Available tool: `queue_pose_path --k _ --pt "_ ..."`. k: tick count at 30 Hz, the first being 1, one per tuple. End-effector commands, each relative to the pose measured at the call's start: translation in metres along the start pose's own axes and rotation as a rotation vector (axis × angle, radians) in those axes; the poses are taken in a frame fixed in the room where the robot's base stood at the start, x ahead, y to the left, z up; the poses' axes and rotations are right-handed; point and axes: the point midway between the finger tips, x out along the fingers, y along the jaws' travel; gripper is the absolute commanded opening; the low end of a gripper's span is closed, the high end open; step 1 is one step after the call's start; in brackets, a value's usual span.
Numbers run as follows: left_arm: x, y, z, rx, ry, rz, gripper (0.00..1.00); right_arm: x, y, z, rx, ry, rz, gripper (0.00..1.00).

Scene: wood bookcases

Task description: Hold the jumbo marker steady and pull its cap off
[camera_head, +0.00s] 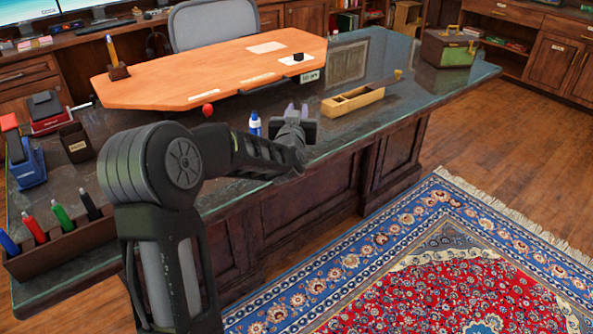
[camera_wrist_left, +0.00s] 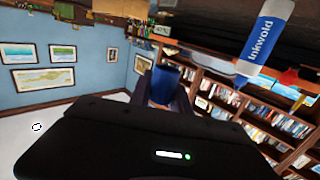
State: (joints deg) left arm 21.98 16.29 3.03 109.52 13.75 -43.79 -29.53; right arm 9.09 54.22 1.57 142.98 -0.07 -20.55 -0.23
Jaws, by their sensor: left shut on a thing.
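The jumbo marker (camera_head: 255,127) shows blue and white on the dark desk, just left of my left gripper in the head view. In the left wrist view the marker (camera_wrist_left: 264,36) shows a blue label reading "Inkwold" and a pale end, apart from my fingers. My left gripper (camera_head: 296,110) is above the desk's near edge. In the wrist view its fingers (camera_wrist_left: 165,88) are shut on a blue piece that looks like the cap (camera_wrist_left: 164,84). In the head view that piece is mostly hidden by the fingers. My right gripper is not in view.
An orange board (camera_head: 220,70) covers the desk's far part. A wooden divided box (camera_head: 353,103) lies right of my gripper. A red ball (camera_head: 207,110) is left of the marker. A rack (camera_head: 60,248) of markers stands at the near left. The desk's right part is mostly clear.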

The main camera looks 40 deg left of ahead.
Motion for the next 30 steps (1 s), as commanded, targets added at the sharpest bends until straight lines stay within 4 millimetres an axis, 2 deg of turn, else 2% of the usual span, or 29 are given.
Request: queue_pose_path --k 8,11,19,30 --pt "0.0 0.001 0.001 0.001 -0.001 0.001 0.0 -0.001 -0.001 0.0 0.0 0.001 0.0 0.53" --pt "0.0 0.001 0.011 0.002 -0.001 0.001 0.0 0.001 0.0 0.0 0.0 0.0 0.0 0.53" --pt "0.002 0.001 0.058 0.001 -0.002 0.002 0.0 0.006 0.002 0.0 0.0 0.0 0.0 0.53" --pt "0.003 0.001 0.062 0.001 0.001 0.002 0.0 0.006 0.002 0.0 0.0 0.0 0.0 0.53"
